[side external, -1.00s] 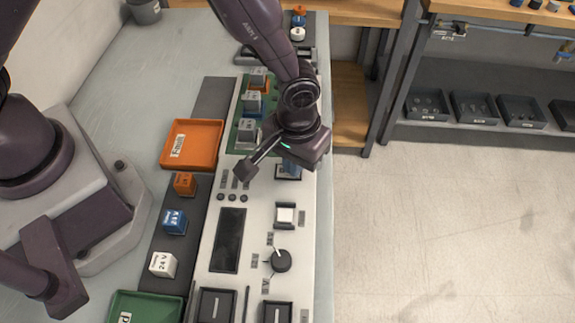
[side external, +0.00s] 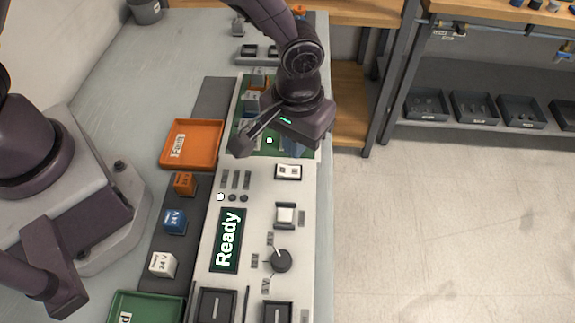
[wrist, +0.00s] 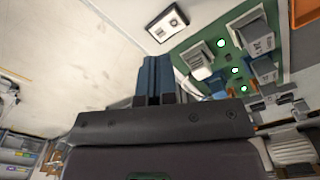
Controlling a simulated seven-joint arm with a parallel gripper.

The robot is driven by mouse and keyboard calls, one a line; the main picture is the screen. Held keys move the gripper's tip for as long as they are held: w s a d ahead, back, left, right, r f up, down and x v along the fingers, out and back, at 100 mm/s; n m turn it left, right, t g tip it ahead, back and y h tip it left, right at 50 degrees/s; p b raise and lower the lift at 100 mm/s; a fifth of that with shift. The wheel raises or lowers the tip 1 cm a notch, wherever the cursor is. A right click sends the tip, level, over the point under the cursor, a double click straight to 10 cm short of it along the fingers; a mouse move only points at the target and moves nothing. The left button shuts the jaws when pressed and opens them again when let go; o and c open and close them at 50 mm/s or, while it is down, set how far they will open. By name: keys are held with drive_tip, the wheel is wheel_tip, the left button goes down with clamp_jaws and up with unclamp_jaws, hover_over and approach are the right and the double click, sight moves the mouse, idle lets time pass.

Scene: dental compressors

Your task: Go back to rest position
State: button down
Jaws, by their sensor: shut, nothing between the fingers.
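My gripper (side external: 292,148) hangs above the lower right part of the green circuit board (side external: 254,148) in the side external view, with its blue fingers partly hidden by its own dark body. In the wrist view its blue fingers (wrist: 153,75) are together with nothing between them. A white rocker switch (side external: 288,172) lies just below the gripper in the side external view, clear of it; it also shows in the wrist view (wrist: 167,23). The display (side external: 229,240) is lit green and reads "Ready". A small round indicator (side external: 220,197) beside it glows white.
Grey blocks stand on the board, with lit dots among them in the wrist view (wrist: 235,70). An orange tray (side external: 205,158), orange, blue (side external: 175,221) and white (side external: 163,264) blocks and a green tray (side external: 130,308) are left of the panel. A knob (side external: 280,261) is below.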

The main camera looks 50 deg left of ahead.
drive_tip(key=shift+r, duration=0.75)
drive_tip(key=shift+s+m, duration=0.1)
drive_tip(key=shift+m, duration=0.3)
drive_tip(key=shift+s+a+f+m+g, duration=0.2)
drive_tip(key=shift+s+a+m+g, duration=0.1)
drive_tip(key=shift+s+a+m, duration=0.4)
drive_tip(key=s+a+r+t, duration=0.3)
drive_tip(key=s+a+r, duration=0.3)
drive_tip(key=a+r, duration=0.3)
drive_tip(key=s+a+r+t, duration=0.3)
drive_tip(key=s+a+r, duration=0.3)
drive_tip(key=r, duration=0.8)
drive_tip(key=a, duration=0.3)
drive_tip(key=shift+a+r+m, duration=0.2)
drive_tip(key=shift+a+m, duration=0.1)
drive_tip(key=shift+m, duration=0.1)
